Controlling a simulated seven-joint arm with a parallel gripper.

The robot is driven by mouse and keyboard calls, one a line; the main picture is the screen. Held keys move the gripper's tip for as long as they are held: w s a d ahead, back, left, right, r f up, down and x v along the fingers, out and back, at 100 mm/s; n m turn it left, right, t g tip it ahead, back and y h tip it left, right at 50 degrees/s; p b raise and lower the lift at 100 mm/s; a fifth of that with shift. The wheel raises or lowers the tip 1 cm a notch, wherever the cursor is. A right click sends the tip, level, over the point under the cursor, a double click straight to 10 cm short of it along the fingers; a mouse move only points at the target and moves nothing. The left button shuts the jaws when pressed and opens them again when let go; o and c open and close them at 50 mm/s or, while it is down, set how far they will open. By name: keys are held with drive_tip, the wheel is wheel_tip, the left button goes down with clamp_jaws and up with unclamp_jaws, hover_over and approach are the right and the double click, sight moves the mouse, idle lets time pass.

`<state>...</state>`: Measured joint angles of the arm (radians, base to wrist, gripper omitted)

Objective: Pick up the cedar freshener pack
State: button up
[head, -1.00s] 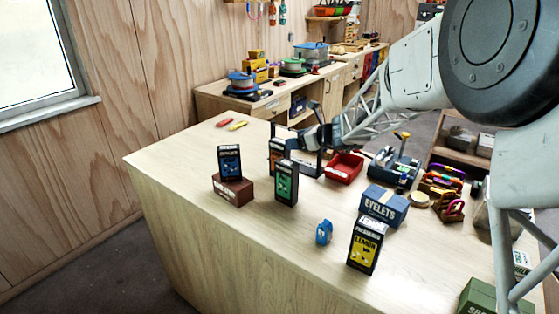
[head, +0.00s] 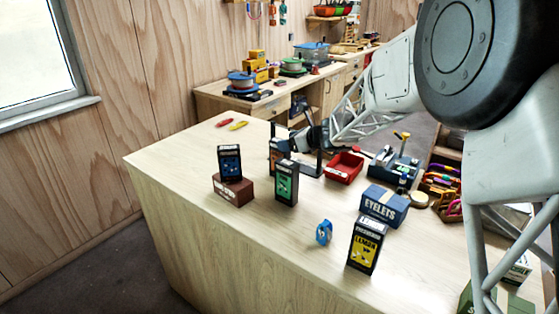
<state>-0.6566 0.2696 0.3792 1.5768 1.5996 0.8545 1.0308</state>
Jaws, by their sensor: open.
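Several upright freshener packs stand on the light wood table. One with a yellow label (head: 366,247) reads lemon. A green-labelled pack (head: 286,184) stands near the middle. A dark blue pack (head: 230,163) stands on a small brown box (head: 233,191). I cannot read which one is cedar. My gripper (head: 303,140) is open, small and dark in this view, just right of the rear pack. I cannot tell whether it touches that pack.
To the right are a red bin (head: 344,167), a blue tool caddy (head: 396,170) and a blue eyelets box (head: 384,207). The table's left part is mostly clear.

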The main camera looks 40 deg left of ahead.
drive_tip(key=shift+x, duration=2.1)
drive_tip(key=shift+s+f, duration=0.1)
clamp_jaws()
drive_tip(key=shift+r, duration=5.05)
